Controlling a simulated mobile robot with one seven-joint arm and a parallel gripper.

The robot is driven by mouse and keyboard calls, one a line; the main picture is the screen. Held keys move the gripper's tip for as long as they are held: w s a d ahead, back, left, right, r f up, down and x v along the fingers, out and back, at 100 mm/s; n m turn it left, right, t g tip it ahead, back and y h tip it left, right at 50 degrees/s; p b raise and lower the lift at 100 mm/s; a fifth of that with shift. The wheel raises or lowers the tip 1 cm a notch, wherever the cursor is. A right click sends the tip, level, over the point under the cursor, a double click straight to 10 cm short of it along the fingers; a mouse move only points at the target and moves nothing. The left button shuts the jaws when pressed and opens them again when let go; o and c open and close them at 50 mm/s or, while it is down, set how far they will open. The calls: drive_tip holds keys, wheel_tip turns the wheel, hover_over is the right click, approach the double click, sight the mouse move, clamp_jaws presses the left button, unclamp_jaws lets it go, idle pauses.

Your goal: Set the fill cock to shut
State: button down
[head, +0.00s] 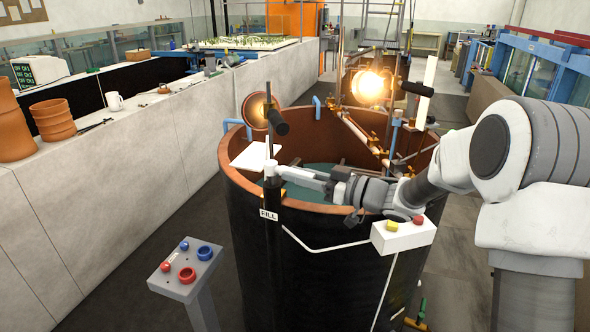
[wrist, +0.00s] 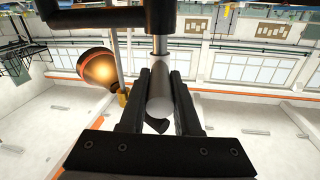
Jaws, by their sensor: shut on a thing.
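The fill cock is on the dark upright pipe (head: 271,225) at the near left rim of the big tank, under a white "FILL" label (head: 268,214). A pale grey cylindrical handle (head: 270,168) shows at the top of the pipe. My gripper (head: 277,174) reaches in from the right at that height. In the wrist view, its two black fingers (wrist: 160,88) are closed on both sides of the grey cylinder (wrist: 160,100), with a thin metal rod beyond it. The fingers partly hide the handle, and I cannot tell the cock's setting.
The round dark tank (head: 320,270) has a copper-coloured rim and lit lamps (head: 368,87) above. A white box with yellow and red buttons (head: 403,234) sits on its front. A grey button pedestal (head: 186,268) stands front left. A long white wall (head: 150,150) runs along the left.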

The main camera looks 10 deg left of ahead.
drive_tip(key=shift+w+n+g, duration=0.25)
drive_tip(key=shift+n+g, duration=0.15)
drive_tip(key=c, duration=0.6)
unclamp_jaws()
drive_tip(key=v, duration=0.8)
drive_tip(key=b+v, duration=0.1)
drive_tip(key=v, duration=0.8)
drive_tip(key=shift+w+d+f, duration=0.15)
drive_tip(key=shift+d+f, duration=0.05)
drive_tip(key=shift+d, duration=0.1)
drive_tip(key=shift+r, duration=0.1)
